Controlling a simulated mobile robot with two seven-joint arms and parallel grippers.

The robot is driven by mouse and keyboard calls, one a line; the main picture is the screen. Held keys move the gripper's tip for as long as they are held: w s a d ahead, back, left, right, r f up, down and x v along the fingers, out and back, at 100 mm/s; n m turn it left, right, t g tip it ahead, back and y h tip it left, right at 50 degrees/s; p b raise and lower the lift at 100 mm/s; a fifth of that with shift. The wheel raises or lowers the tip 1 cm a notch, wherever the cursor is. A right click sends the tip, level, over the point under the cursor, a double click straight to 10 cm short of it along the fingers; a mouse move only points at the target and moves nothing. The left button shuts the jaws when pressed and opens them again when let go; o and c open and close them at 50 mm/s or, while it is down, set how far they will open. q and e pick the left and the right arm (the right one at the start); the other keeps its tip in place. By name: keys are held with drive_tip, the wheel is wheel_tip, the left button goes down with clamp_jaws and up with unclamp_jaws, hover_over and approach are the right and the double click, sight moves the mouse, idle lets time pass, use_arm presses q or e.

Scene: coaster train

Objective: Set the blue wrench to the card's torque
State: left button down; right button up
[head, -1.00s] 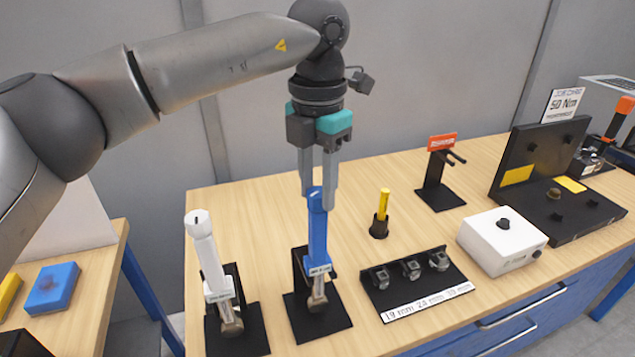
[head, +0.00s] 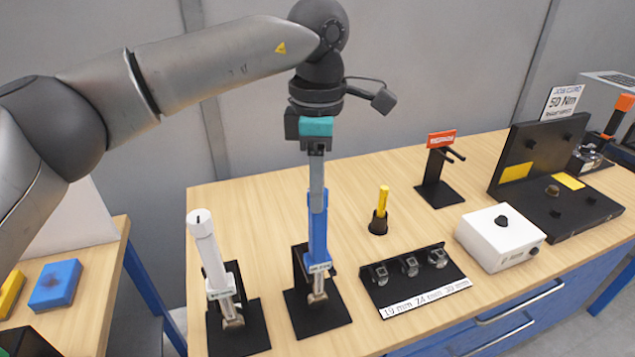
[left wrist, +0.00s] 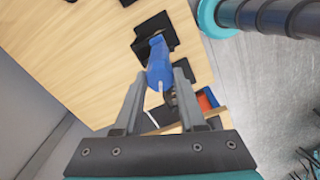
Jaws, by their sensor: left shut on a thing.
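The blue wrench (head: 317,240) stands upright in its black stand (head: 318,316) on the bench. My left gripper (head: 318,205) comes down from above, shut on the top end of the blue wrench. In the left wrist view the blue wrench (left wrist: 159,65) lies between the two fingers (left wrist: 158,85). The card (head: 562,102) at the back right reads 50 Nm. A small label sits low on the wrench; its text is too small to read. My right gripper is not in view.
A white wrench (head: 210,255) stands in its own stand on the left. A socket rack (head: 415,282), a yellow tool (head: 382,203), a white box (head: 500,237) and a black fixture (head: 545,160) stand to the right. An orange-signed holder (head: 440,170) is behind.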

use_arm(q)
drive_tip(key=shift+m, duration=0.6)
drive_tip(key=shift+c, duration=2.4)
unclamp_jaws()
wheel_tip(320, 180, up, 15)
drive_tip(key=p, duration=0.1)
drive_tip(key=shift+r, duration=0.2)
